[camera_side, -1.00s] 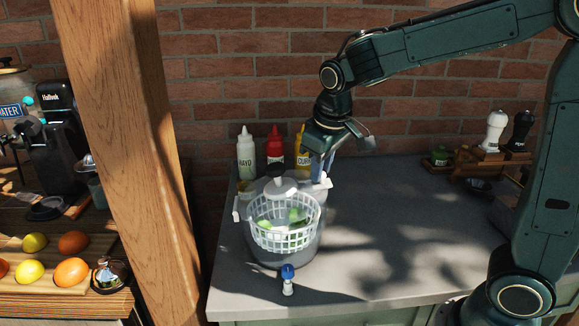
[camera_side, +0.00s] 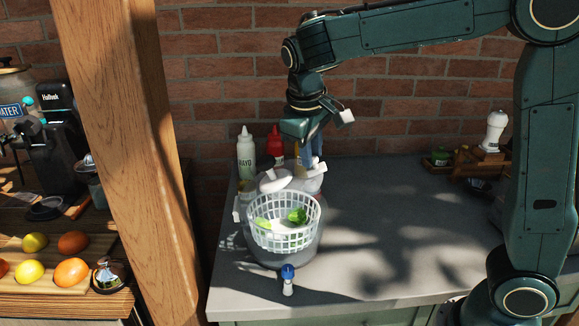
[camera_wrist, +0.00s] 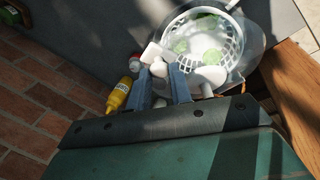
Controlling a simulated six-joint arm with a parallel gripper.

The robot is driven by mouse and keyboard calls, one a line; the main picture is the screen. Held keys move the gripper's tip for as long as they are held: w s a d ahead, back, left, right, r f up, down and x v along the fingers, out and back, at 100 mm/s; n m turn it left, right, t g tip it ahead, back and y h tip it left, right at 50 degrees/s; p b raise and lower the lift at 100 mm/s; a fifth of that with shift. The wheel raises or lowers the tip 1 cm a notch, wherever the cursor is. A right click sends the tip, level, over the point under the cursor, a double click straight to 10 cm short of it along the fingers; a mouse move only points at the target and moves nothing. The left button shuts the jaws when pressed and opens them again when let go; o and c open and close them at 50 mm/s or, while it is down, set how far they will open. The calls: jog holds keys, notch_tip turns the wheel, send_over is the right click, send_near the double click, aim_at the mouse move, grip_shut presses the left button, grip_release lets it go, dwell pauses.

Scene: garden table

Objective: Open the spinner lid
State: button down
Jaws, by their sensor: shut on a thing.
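The spinner stands on the grey counter, with a white lattice basket (camera_side: 285,242) inside its clear bowl (camera_side: 272,263). Green leaves (camera_side: 297,215) show inside the open basket; they also show in the wrist view (camera_wrist: 181,46). White parts of the spinner lid (camera_side: 312,184) show at the back right of the basket, under my gripper (camera_side: 307,163). In the wrist view, the blue fingers of my gripper (camera_wrist: 165,85) are shut on a small white part of the lid (camera_wrist: 158,69). A white rounded piece (camera_wrist: 209,77) lies beside them. The lid's full outline is hidden.
A mayo bottle (camera_side: 245,157) and a red bottle (camera_side: 275,146) stand close behind the spinner. A yellow bottle (camera_wrist: 119,95) is near my fingers. A small blue-topped shaker (camera_side: 288,280) stands in front. A wooden post (camera_side: 140,170) is left.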

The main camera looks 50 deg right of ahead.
jog(key=shift+w+d+r, duration=0.1)
jog(key=shift+r, duration=0.05)
jog(key=c, duration=1.3)
grip_release()
jog(key=shift+v, duration=3.7)
